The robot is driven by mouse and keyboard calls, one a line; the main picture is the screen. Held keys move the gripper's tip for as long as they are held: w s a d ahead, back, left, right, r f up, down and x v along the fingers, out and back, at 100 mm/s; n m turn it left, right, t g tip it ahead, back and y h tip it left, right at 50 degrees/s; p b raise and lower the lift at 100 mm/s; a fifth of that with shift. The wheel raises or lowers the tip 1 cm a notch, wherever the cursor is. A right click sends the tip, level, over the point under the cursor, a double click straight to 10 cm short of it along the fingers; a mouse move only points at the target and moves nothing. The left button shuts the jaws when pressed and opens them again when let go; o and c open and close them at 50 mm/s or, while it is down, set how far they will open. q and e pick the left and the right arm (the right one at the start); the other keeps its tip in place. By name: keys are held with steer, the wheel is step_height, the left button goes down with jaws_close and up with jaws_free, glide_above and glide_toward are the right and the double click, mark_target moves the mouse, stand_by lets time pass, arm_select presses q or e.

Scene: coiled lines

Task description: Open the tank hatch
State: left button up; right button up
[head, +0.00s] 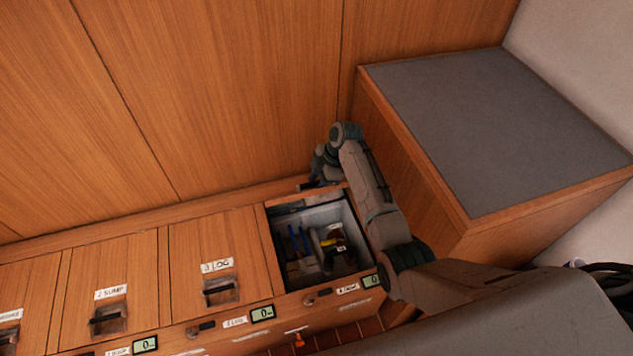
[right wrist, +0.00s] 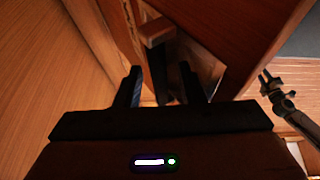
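The open compartment (head: 354,228) at the right end of the locker row shows its pale inside in the head view. Its label (head: 348,288) is too small to read surely. I cannot make out its lid. My right gripper (head: 312,184) is at the compartment's back edge, by the wooden wall. In the right wrist view its two fingers (right wrist: 160,82) stand apart, with a dark bar and wood beyond them; no grip on anything shows. What looks like my left gripper (right wrist: 267,78) is at the right of that view, its small fingers apart.
Closed hatches marked LOG (head: 217,245) and SUMP (head: 110,270) lie to the left, each with a recessed latch. Blue and yellow items lie inside the compartment. A grey-topped wooden box (head: 490,130) rises at the right, close to my right arm.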

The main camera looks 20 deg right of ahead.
steer(key=v, duration=1)
steer(key=shift+r, duration=0.15)
arm_select(q)
steer(key=shift+w+r, duration=0.4)
steer(key=shift+w, duration=0.1)
steer(key=shift+s, duration=0.1)
steer(key=shift+f+b, duration=0.15)
steer(key=shift+b, duration=0.15)
arm_select(e)
steer(key=w+d+r, duration=0.4)
steer(key=w+r, duration=0.2)
steer(key=w, duration=0.3)
steer(key=shift+w+d+r, duration=0.25)
steer(key=shift+w+r, duration=0.1)
